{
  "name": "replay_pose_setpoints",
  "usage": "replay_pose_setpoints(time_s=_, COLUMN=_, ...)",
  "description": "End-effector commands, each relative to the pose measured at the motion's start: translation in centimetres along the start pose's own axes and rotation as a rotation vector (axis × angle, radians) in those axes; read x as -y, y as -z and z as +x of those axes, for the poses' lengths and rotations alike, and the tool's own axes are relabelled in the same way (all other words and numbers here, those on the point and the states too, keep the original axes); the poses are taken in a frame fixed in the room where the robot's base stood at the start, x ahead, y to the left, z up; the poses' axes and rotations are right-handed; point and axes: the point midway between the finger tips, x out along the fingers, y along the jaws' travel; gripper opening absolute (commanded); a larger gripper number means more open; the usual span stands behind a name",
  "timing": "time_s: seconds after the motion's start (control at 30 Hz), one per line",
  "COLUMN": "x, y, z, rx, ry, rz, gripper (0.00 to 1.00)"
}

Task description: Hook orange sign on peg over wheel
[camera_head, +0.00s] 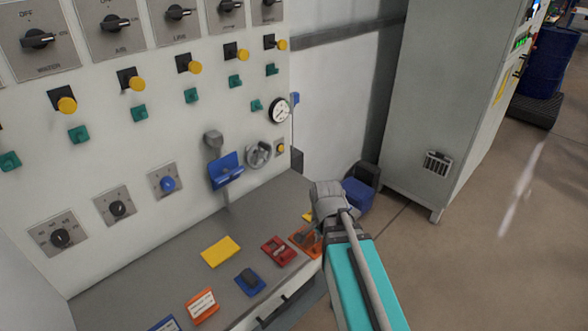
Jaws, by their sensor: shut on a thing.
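An orange sign (202,305) with a white label lies flat near the front edge of the grey desk. A second orange item (305,238) with darker parts lies further along the same edge, partly behind my wrist. I cannot make out its shape fully. A grey wheel (258,155) is mounted low on the right of the white panel, beneath a round gauge. No peg over it can be told apart clearly. My arm reaches up from the bottom right, past the desk's right end. My gripper's fingers are hidden behind the wrist, and I see nothing held.
The grey desk (170,275) also holds a yellow plate (220,252), a blue item (250,280) and a red item (278,250). A blue bracket (225,170) juts from the panel. A tall grey cabinet (440,110) stands behind; open floor lies right.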

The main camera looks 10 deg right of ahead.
Motion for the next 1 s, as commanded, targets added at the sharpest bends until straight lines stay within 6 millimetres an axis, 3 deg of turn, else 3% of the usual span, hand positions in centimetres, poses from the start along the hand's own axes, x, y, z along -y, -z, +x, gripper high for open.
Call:
replay_pose_setpoints(time_s=0.17, x=0.8, y=0.2, z=-0.1, rx=0.0, ry=0.017, rz=-0.009, gripper=0.0)
replay_pose_setpoints(time_s=0.37, x=3.9, y=0.7, z=-0.3, rx=0.003, ry=0.093, rz=-0.052, gripper=0.0)
replay_pose_setpoints(time_s=0.7, x=13.7, y=3.1, z=-2.4, rx=0.035, ry=0.427, rz=-0.159, gripper=0.0)
replay_pose_setpoints(time_s=1.0, x=20.4, y=5.8, z=-5.9, rx=0.07, ry=0.741, rz=-0.181, gripper=0.0)
